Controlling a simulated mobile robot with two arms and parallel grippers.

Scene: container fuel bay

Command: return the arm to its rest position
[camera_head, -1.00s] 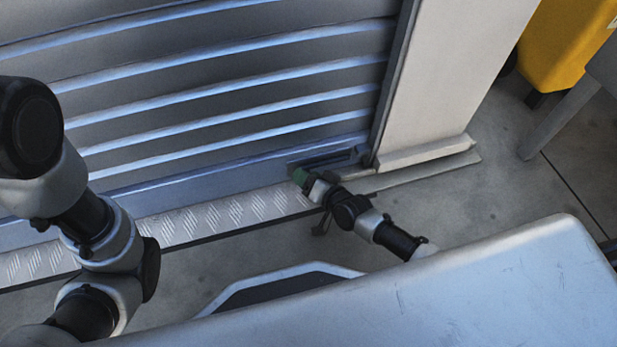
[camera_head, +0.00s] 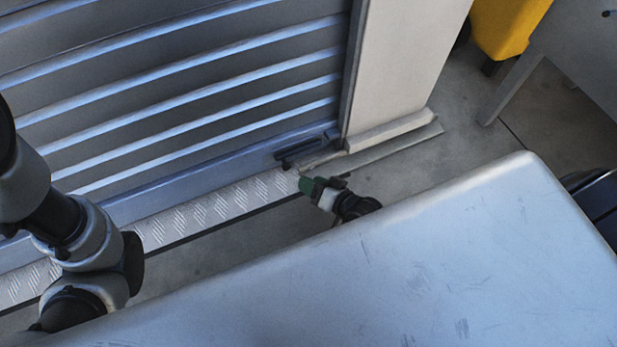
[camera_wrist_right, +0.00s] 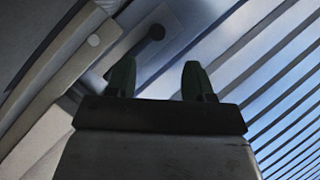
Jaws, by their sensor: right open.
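My right gripper (camera_head: 313,188) has green fingertips and is near the foot of the grey roller shutter (camera_head: 190,90). In the head view it is just in front of the dark handle (camera_head: 305,146) on the shutter's bottom rail, apart from it. In the right wrist view the two fingers of this gripper (camera_wrist_right: 160,80) stand apart with nothing between them. Most of the right arm is hidden behind the pale panel in the foreground. My left arm comes in along the left edge; its gripper is out of view.
A ribbed metal threshold (camera_head: 215,210) runs along the shutter's foot. A pale post (camera_head: 400,70) stands at the shutter's right side. A yellow bin (camera_head: 508,25) and a grey table (camera_head: 580,50) are at the upper right. Bare concrete floor lies between post and table.

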